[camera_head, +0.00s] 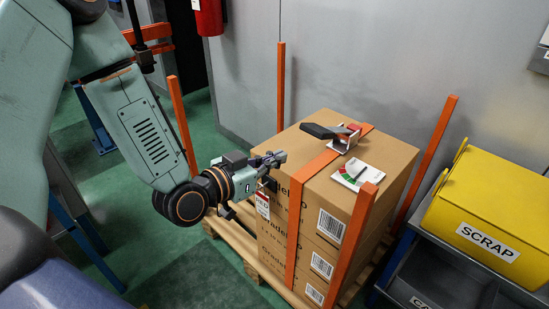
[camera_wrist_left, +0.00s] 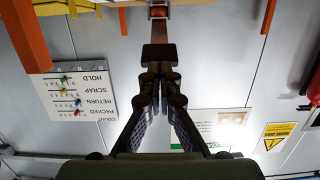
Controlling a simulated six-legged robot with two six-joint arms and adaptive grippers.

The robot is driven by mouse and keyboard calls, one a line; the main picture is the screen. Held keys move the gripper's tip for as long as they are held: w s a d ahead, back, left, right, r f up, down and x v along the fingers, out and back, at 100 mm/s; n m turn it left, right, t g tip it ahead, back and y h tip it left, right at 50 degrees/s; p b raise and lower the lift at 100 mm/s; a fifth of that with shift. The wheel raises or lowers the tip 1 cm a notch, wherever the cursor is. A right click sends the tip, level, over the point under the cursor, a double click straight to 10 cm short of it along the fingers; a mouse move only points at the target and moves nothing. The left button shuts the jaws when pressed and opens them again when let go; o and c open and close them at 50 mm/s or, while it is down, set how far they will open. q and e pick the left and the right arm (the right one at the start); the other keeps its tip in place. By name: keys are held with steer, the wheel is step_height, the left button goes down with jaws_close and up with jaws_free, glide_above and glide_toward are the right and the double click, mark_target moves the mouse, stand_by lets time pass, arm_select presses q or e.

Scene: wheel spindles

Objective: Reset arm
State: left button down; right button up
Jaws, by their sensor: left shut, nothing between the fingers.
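My left gripper (camera_head: 270,160) comes in from the left in the head view. It is at the near upper left edge of the stacked cardboard boxes (camera_head: 300,225). In the left wrist view my left gripper (camera_wrist_left: 160,78) has its fingers together, with nothing between them. A tool with a dark handle (camera_head: 318,131) lies on the top box, on the orange strap (camera_head: 312,168), apart from the fingers in the head view. In the left wrist view a dark handle-like piece (camera_wrist_left: 160,56) lines up just beyond the fingertips; I cannot tell the gap. My right gripper is not in view.
Orange posts (camera_head: 281,85) stand around the pallet (camera_head: 240,240). A white card with a coloured dial (camera_head: 357,175) lies on the top box. A yellow SCRAP bin (camera_head: 490,205) stands at the right. A board with pegs (camera_wrist_left: 75,95) hangs on the grey wall.

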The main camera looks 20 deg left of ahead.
arm_select(q)
steer(key=s+f+n+g+y, duration=0.2)
steer(key=s+f+g, duration=0.25)
steer(key=f, duration=0.35)
steer(key=s+f+n+g+y, duration=0.1)
steer(key=s+f+n+g, duration=0.15)
steer(key=s+f, duration=0.4)
steer(key=s+f+g+y, duration=0.1)
steer(key=s+f+g, duration=0.3)
steer(key=s, duration=0.6)
steer(key=s+f+g+y, duration=0.1)
steer(key=s+f+g, duration=0.2)
steer(key=s+f, duration=0.4)
steer(key=s+a, duration=0.1)
steer(key=s, duration=0.2)
steer(key=shift+s+g, duration=0.4)
